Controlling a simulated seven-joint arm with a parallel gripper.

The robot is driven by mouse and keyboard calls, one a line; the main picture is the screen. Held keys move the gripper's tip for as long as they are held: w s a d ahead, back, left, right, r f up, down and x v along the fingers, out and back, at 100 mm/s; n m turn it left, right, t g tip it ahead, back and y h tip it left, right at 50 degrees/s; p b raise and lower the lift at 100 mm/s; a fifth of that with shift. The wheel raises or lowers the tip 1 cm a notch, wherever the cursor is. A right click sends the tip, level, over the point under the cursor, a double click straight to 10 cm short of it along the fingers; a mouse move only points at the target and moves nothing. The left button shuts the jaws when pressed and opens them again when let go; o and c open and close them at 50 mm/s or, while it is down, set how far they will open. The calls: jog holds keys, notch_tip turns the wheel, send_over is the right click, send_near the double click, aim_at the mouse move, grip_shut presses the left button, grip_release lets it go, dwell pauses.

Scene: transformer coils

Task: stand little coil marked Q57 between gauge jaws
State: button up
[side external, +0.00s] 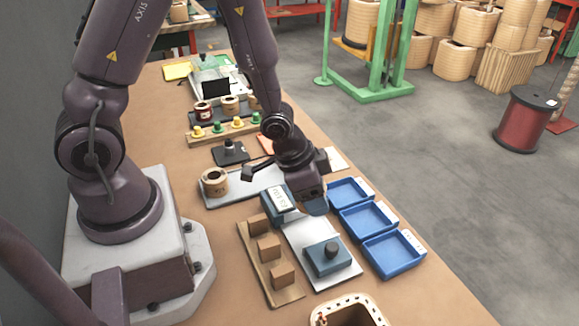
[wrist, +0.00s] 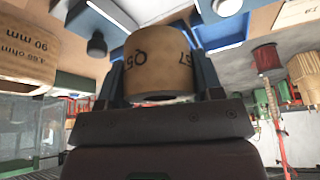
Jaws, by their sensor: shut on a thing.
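My gripper (wrist: 160,85) is shut on a small tan coil (wrist: 157,62) with dark lettering; the parts I can read in the wrist view look like Q5 and 57. The fingers press on its two sides. In the side view my gripper (side external: 312,196) points down beside a blue block with a white labelled face (side external: 280,199), and the coil is hidden there. A second blue block with a dark knob (side external: 327,256) stands on a pale plate (side external: 308,232). These blocks look like the gauge. Blue surfaces show behind the coil in the wrist view; I cannot tell whether it touches them.
Blue trays (side external: 393,254) line the table's right edge. A wooden strip with several brown blocks (side external: 269,247) lies left of the plate. A tan coil (side external: 214,181) stands behind it.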

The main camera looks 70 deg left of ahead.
jog(key=shift+d+f+m+g, duration=0.1)
jog(key=shift+d+m+g, duration=0.3)
jog(key=shift+m, duration=0.4)
jog(key=shift+h, duration=0.3)
jog(key=shift+f, duration=2.05)
jog(key=shift+f, duration=0.9)
jog(key=o, duration=1.1)
jog(key=shift+f, duration=0.1)
jog(key=shift+c, duration=1.2)
jog(key=shift+o, duration=0.5)
jog(key=shift+d, duration=0.1)
